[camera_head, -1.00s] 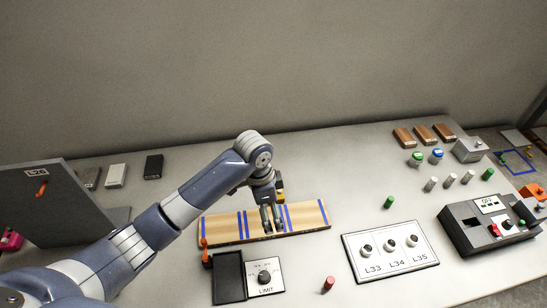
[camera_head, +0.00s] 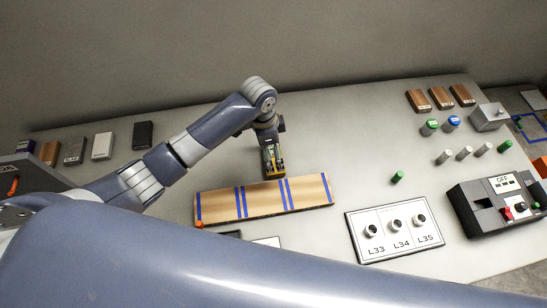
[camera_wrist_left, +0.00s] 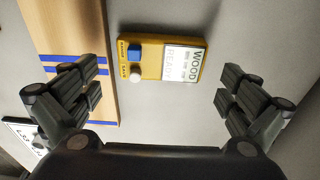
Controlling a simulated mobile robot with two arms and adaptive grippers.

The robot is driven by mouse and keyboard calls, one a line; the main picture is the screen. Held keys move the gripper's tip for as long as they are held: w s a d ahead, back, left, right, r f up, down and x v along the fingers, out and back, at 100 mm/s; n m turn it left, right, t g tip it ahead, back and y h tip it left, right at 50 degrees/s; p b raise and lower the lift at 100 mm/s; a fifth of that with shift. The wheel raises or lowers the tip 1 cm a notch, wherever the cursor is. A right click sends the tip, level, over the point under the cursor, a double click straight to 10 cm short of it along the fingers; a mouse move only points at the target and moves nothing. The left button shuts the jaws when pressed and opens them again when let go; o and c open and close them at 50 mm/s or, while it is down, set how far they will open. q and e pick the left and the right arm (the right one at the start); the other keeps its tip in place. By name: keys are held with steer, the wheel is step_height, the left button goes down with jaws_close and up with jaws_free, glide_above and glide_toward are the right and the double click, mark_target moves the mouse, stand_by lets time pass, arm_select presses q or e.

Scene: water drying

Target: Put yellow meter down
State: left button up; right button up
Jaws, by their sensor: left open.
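The yellow meter (camera_wrist_left: 153,60) shows in the left wrist view, with a blue button, a white knob and a white label marked WOOD. It appears to lie flat on the grey table, just beside the wooden board (camera_wrist_left: 82,30) with blue stripes. My left gripper (camera_head: 274,172) is open. Its fingers stand apart on either side of the meter in the wrist view, with gaps to it. In the head view the gripper is behind the board (camera_head: 217,205), and yellow shows among its fingers. My right gripper is not in view.
A panel with three knobs (camera_head: 395,230) lies right of the board. A dark device (camera_head: 495,205), several small cylinders and wooden blocks (camera_head: 440,98) are at the right. More blocks (camera_head: 103,146) stand at the back left. My own arm link covers the front.

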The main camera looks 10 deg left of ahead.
mark_target(273, 157)
arm_select(q)
step_height(273, 157, down, 4)
steer(key=shift+w+p, duration=0.1)
steer(key=shift+p, duration=0.3)
steer(key=shift+d+f, duration=0.1)
steer(key=shift+f, duration=0.3)
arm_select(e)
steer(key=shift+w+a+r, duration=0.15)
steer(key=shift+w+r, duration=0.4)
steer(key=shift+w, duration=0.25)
arm_select(q)
steer(key=c, duration=1)
steer(key=shift+c, duration=0.2)
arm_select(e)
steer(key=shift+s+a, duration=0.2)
arm_select(q)
steer(key=shift+w+r, duration=0.1)
